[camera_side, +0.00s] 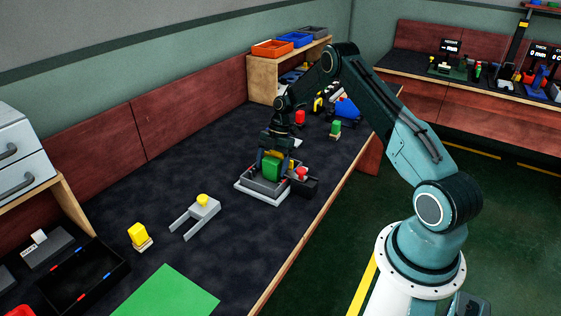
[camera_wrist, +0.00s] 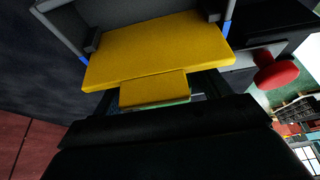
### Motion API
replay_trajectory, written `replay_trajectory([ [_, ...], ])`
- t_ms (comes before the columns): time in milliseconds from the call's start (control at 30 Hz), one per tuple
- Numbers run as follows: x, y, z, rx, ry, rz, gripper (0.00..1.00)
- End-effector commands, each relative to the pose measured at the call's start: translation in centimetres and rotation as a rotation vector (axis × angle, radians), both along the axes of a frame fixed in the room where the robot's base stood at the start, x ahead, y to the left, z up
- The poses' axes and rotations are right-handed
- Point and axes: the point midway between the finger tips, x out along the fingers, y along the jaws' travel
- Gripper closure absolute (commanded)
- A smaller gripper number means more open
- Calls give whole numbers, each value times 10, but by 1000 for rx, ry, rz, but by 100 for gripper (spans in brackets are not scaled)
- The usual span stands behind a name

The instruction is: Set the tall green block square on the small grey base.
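A green block (camera_side: 271,169) stands at a grey, low-walled square fixture (camera_side: 246,184) in the middle of the dark table. I cannot tell whether it rests on it or hangs just above, or whether this fixture is the grey base. My gripper (camera_side: 272,152) points down over the block, with yellow showing between it and the green. In the wrist view, my gripper (camera_wrist: 157,92) has a finger on each side of a small yellow tab, beside a wide yellow surface (camera_wrist: 160,45). A thin green strip shows below the tab. Finger contact is not clear.
A dark box with a red knob (camera_side: 301,173) adjoins the fixture's right side; the red knob (camera_wrist: 276,72) also shows in the wrist view. A grey fork-shaped piece (camera_side: 203,213), a yellow block (camera_side: 138,232) and another green block (camera_side: 336,127) stand apart. Table between is clear.

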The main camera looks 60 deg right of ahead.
Motion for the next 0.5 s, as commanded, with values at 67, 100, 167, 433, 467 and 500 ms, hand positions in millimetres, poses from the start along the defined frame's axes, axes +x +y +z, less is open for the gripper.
replay_trajectory([
  [67, 0, 0, 0, 0, 0, 0, 24],
  [100, 0, 0, 0, 0, 0, 0, 24],
  [167, 0, 0, 0, 0, 0, 0, 24],
  [433, 0, -1, 5, -1, 0, 0, 24],
  [467, 0, -1, 6, -1, 0, -1, 24],
  [500, 0, -3, 9, -1, 0, -1, 24],
])
